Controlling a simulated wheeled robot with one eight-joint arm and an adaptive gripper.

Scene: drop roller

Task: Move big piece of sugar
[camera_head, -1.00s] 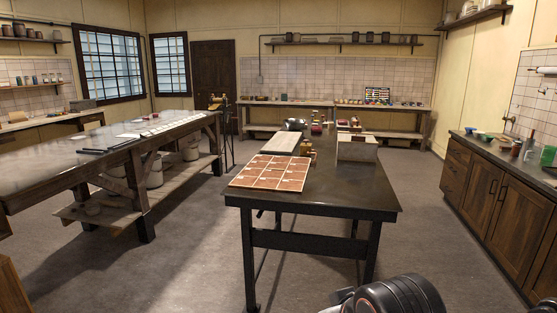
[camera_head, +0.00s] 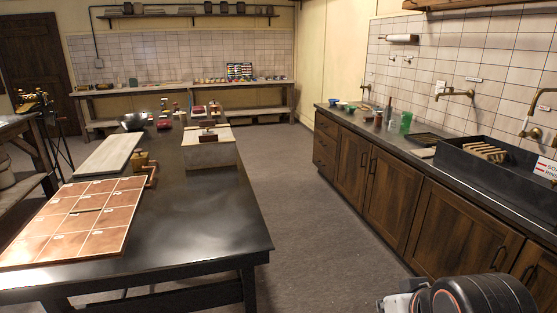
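I cannot make out for certain which thing is the big piece of sugar. A reddish-brown slab (camera_head: 78,222), split by pale lines into squares with small white labels, lies on the near left of the dark table (camera_head: 215,215). A pale flat board (camera_head: 108,153) lies behind it. A small brass-coloured device (camera_head: 145,165) stands beside the slab. A pale box-like block (camera_head: 208,150) with a small dark item on top stands near the table's right edge. Only a dark rounded part of my own arm shows at bottom right; my gripper is not in view.
A metal bowl (camera_head: 134,121) stands at the table's far end. A wooden counter (camera_head: 395,190) with a dark sink (camera_head: 490,165) and small bowls runs along the right wall. The floor (camera_head: 300,220) between table and counter is clear. A bench (camera_head: 185,87) lines the back wall.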

